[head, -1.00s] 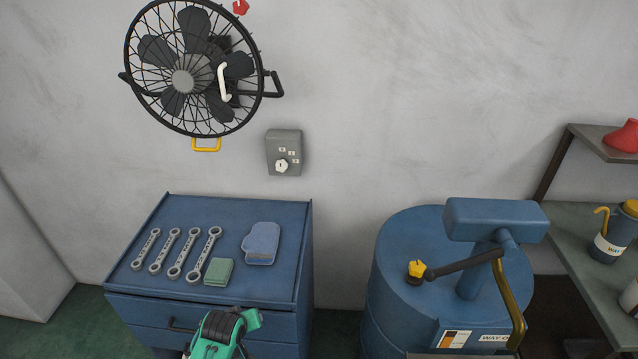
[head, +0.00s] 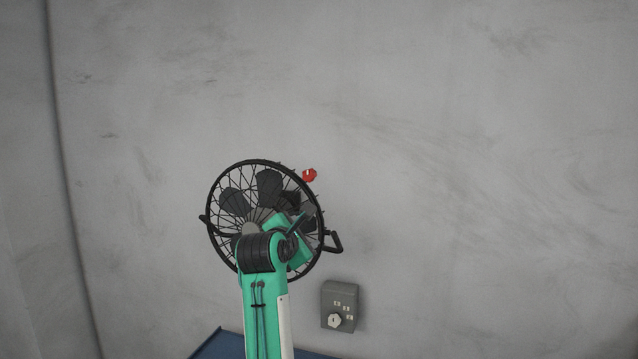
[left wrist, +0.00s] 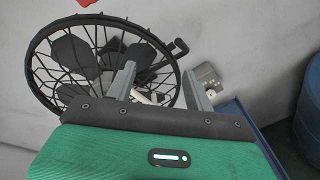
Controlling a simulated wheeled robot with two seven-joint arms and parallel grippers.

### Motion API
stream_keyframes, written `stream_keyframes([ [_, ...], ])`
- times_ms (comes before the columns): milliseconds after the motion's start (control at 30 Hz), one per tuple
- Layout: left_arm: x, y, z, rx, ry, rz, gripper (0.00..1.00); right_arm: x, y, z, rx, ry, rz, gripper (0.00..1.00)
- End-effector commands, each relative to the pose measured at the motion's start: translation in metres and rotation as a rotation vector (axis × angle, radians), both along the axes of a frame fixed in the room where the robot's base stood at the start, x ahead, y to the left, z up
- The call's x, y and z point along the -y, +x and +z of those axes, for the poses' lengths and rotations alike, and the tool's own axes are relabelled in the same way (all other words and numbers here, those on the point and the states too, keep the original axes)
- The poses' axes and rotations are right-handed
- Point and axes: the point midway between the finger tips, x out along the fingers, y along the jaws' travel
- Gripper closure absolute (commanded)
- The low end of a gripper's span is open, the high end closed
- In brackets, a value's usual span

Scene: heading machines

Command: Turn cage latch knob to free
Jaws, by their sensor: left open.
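The red knob (head: 309,175), which I take as the cage latch knob, sits at the upper right rim of the black wire fan cage (head: 213,205). It is small, so its turn position is unclear. In the left wrist view only part of the red knob (left wrist: 86,2) shows at the top edge. My left gripper is in front of the cage, below the knob and apart from it. In the left wrist view my left gripper (left wrist: 158,82) is open, its two fingers spread before the cage's side; a white handle (left wrist: 143,97) shows between them. My right gripper is out of view.
A grey switch box (head: 340,293) with a white dial is on the wall to the lower right of the fan. A black bracket (head: 334,242) juts from the cage's right side. A blue cabinet top (head: 222,345) lies below. The wall around the knob is clear.

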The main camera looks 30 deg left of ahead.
Motion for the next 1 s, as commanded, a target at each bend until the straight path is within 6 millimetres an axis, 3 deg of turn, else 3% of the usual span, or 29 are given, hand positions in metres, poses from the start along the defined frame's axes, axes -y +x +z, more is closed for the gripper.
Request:
stream_keyframes([
  [33, -0.006, -0.002, 0.030, 0.062, -0.082, 0.018, 0.47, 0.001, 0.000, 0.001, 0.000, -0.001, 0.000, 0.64],
  [100, -0.014, -0.005, 0.059, 0.130, -0.190, 0.036, 0.47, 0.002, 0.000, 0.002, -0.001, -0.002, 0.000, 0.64],
  [200, -0.022, -0.011, 0.090, 0.204, -0.310, 0.049, 0.47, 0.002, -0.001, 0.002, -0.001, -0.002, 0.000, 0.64],
  [300, -0.027, -0.015, 0.108, 0.249, -0.384, 0.055, 0.47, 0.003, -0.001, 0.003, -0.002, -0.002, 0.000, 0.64],
  [433, -0.030, -0.014, 0.117, 0.269, -0.421, 0.058, 0.47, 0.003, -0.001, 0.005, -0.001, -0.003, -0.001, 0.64],
  [567, -0.033, -0.002, 0.118, 0.266, -0.421, 0.060, 0.47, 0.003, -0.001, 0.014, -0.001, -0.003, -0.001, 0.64],
  [1000, -0.053, 0.080, 0.119, 0.265, -0.419, 0.059, 0.47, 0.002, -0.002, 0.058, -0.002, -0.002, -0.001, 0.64],
])
